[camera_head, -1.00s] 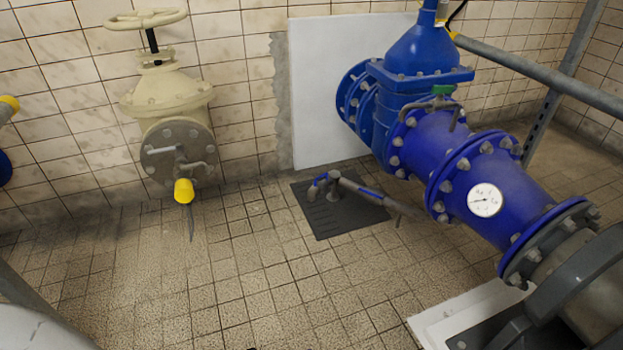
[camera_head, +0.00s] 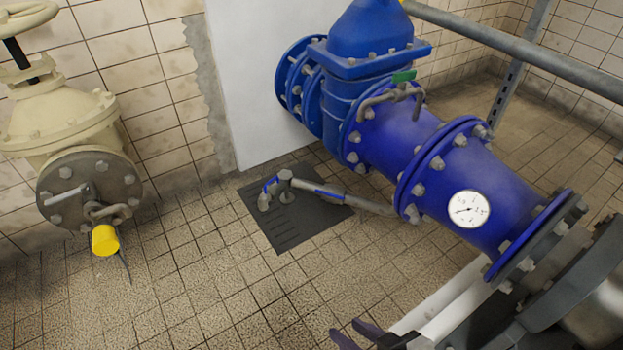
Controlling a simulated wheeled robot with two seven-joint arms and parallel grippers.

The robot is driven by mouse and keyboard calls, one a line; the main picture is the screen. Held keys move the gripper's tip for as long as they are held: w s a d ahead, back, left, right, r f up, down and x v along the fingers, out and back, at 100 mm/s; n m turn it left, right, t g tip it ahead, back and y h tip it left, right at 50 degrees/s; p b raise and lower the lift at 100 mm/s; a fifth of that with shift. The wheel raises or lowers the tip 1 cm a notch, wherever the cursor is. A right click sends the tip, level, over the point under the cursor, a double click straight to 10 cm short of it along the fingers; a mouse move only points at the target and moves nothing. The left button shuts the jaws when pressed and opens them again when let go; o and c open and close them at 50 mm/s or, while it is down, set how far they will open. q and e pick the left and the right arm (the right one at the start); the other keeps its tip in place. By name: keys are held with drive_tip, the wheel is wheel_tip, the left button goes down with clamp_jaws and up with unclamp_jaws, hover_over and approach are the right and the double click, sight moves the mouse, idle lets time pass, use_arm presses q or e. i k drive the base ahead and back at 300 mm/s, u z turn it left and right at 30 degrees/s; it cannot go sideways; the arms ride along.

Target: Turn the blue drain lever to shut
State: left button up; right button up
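A thin grey drain pipe (camera_head: 368,206) runs from under the big blue pipe to a spout over a dark floor grate (camera_head: 285,234). A slim blue lever-like strip (camera_head: 328,193) lies along this pipe, roughly in line with it. A second small blue piece (camera_head: 270,186) sits at the spout end; I cannot tell whether it belongs to the same lever. My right gripper (camera_head: 357,335) enters at the bottom edge. Its two dark purplish fingers are apart with nothing between them, well short of the lever. My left gripper is not in view.
The big blue pipe (camera_head: 395,140) with bolted flanges and a white gauge (camera_head: 468,209) fills the right. A cream valve (camera_head: 60,115) with a yellow-capped outlet (camera_head: 105,240) stands at the left. The tiled floor (camera_head: 200,290) before the grate is clear.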

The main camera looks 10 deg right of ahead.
sight(330, 193)
drive_tip(key=z, duration=0.6)
drive_tip(key=i, duration=1)
drive_tip(key=z, duration=0.95)
